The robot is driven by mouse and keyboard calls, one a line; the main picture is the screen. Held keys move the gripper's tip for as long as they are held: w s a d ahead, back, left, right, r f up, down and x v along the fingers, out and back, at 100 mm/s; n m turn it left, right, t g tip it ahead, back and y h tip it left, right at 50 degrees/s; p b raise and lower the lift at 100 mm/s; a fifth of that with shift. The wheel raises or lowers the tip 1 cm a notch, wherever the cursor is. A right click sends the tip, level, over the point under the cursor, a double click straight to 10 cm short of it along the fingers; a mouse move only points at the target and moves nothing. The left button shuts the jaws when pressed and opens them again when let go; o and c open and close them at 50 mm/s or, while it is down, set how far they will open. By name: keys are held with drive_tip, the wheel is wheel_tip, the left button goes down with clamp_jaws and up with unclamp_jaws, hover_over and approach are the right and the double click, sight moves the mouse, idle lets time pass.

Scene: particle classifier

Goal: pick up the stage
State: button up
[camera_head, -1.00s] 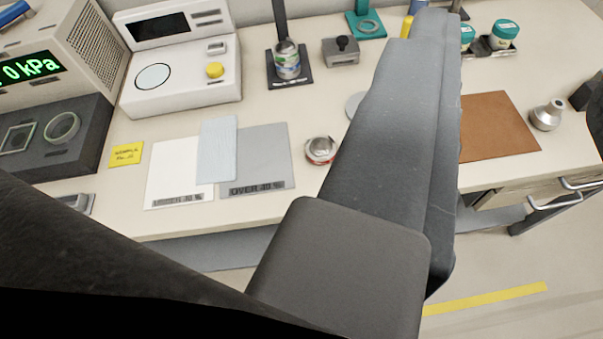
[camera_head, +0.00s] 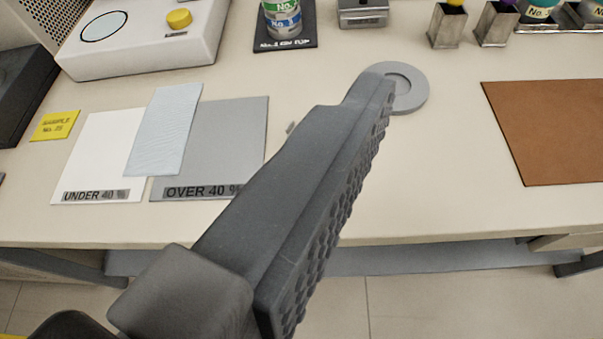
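A flat light-grey round disc with a shallow round recess (camera_head: 408,88) lies on the bench at upper middle. It may be the stage, but I cannot tell for sure. My gripper (camera_head: 372,84) reaches up across the middle of the picture. One long dark-grey finger shows, with a knobbly side facing right. Its tip covers the left part of the disc in the picture; I cannot tell whether it touches. The other finger does not show apart from it. A sliver of a small metal item (camera_head: 291,127) shows at the finger's left side; the rest is hidden.
Sheets marked UNDER 40 % (camera_head: 97,160) and OVER 40 % (camera_head: 232,130) lie left, with a pale blue cloth (camera_head: 163,130) across them. A brown mat (camera_head: 555,130) lies right. A labelled jar (camera_head: 283,20) and small metal holders (camera_head: 448,25) stand behind. Bench is clear between disc and mat.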

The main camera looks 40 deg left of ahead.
drive_tip(key=s+a+f+n+g+y+p, duration=0.1)
drive_tip(key=a+f+y, duration=0.1)
drive_tip(key=a+f, duration=0.5)
drive_tip(key=s+a+f+n+g+y+p, duration=0.15)
drive_tip(key=a+f, duration=0.25)
drive_tip(key=f, duration=0.8)
drive_tip(key=shift+t+h, duration=0.25)
drive_tip(key=shift+t, duration=0.2)
drive_tip(key=p+x, duration=0.2)
drive_tip(key=x, duration=0.6)
drive_tip(key=shift+w+d, duration=0.15)
drive_tip(key=shift+w, duration=0.6)
drive_tip(key=shift+r+b+x, duration=0.15)
drive_tip(key=shift+b+x, duration=0.3)
drive_tip(key=shift+x, duration=0.65)
drive_tip(key=shift+r+b+x, duration=0.2)
drive_tip(key=shift+b+x, duration=0.2)
drive_tip(key=shift+x, duration=0.7)
drive_tip(key=shift+w, duration=0.15)
drive_tip(key=c, duration=1.1)
